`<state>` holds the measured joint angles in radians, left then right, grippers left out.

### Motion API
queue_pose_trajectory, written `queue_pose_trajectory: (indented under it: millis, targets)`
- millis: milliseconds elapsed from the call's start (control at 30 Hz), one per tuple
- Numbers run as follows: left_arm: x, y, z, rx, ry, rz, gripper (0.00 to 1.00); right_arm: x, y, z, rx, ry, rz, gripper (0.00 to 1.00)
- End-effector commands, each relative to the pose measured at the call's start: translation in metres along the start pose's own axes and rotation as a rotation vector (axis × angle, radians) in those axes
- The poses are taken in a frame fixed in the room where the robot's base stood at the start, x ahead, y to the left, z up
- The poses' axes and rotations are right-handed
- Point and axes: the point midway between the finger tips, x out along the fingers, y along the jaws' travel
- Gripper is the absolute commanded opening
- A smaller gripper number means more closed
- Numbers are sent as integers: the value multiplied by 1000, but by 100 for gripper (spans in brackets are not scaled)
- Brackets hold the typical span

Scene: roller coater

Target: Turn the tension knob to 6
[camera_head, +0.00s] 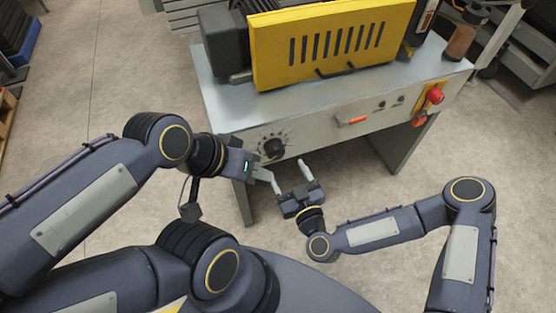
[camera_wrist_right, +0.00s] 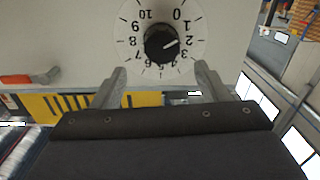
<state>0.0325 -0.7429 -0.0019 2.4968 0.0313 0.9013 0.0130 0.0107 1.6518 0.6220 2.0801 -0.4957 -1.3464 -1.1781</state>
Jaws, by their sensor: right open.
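The tension knob (camera_head: 273,147) is a round black knob on the front panel of the roller coater, at its left end. In the right wrist view the knob (camera_wrist_right: 162,44) sits in a pale dial numbered 0 to 10, seen upside down. Its white pointer line is at about 2. My right gripper (camera_head: 287,167) is open and empty, in front of and below the knob; its fingertips (camera_wrist_right: 162,72) lie apart on either side of the dial's near edge, not visibly touching the knob. My left gripper (camera_head: 264,174) is left of the right one; its jaws are unclear.
The panel also carries an orange-handled lever (camera_head: 352,121), small indicators (camera_head: 390,102) and a red button (camera_head: 435,97) at the right. The yellow vented cover (camera_head: 330,45) stands on the grey table top. My left gripper is close beside the right one, leaving little room between them.

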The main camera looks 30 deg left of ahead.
Motion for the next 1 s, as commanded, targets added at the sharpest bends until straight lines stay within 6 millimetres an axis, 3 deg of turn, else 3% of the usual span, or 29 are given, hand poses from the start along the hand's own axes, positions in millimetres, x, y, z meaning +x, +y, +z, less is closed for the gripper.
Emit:
queue_pose_trajectory:
  millis: [167,600,1000]
  targets:
    - [4,-2,2,0,0,0,36,6,-6,7,13,13,32,68]
    - [10,-5,5,0,1,0,36,68,-4,6,14,12,31,68]
    - [11,-5,5,0,0,0,36,77,-4,5,14,11,29,67]
